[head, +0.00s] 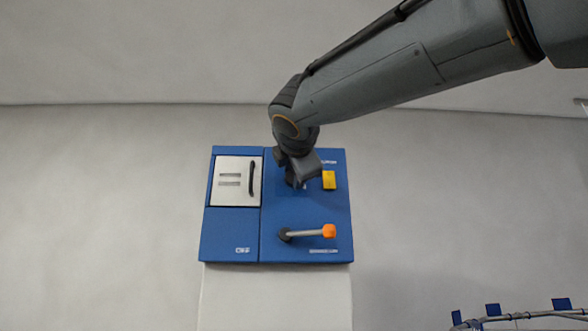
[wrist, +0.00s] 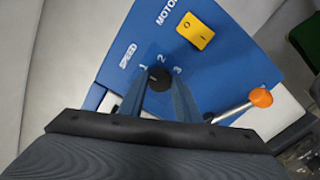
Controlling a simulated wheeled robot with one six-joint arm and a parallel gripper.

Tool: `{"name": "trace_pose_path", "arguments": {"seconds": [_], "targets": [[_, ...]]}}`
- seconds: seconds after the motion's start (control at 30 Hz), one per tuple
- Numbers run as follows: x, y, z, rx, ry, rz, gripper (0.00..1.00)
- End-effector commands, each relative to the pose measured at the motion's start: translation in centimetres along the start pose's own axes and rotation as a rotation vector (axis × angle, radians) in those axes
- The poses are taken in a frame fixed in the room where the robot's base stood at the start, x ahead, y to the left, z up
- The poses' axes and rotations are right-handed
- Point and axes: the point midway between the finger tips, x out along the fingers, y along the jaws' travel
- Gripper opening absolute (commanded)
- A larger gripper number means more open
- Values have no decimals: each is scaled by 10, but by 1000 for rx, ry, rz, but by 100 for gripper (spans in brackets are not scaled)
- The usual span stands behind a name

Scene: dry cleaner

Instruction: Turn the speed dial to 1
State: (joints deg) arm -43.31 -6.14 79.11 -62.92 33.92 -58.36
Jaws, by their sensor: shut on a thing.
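The speed dial (wrist: 160,77) is a small round black knob on the blue panel (wrist: 118,75), with the numbers 1, 2 and 3 printed around it and a SPEED label beside it. A faint light mark shows on the knob, but I cannot tell exactly which number it points to. My gripper (wrist: 158,84) has its two fingers on either side of the dial, shut on it. In the head view my gripper (head: 295,182) is at the upper part of the panel (head: 300,210) and hides most of the dial.
A yellow rocker switch (head: 329,180) under a MOTOR label sits right of the dial. An orange-tipped lever (head: 329,231) sticks out below. A white door with a black handle (head: 252,178) is at left. Bare wall surrounds the panel.

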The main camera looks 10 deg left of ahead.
Motion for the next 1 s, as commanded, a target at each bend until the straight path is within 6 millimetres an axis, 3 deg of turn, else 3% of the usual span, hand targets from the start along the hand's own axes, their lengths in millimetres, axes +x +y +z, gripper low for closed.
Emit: {"name": "trace_pose_path", "arguments": {"seconds": [0.7,0.73,0.8,1.0], "targets": [[0,1,0,-73,0,1,8],[0,1,0,-73,0,1,33],[0,1,0,-73,0,1,45],[0,0,0,-73,0,0,49]]}}
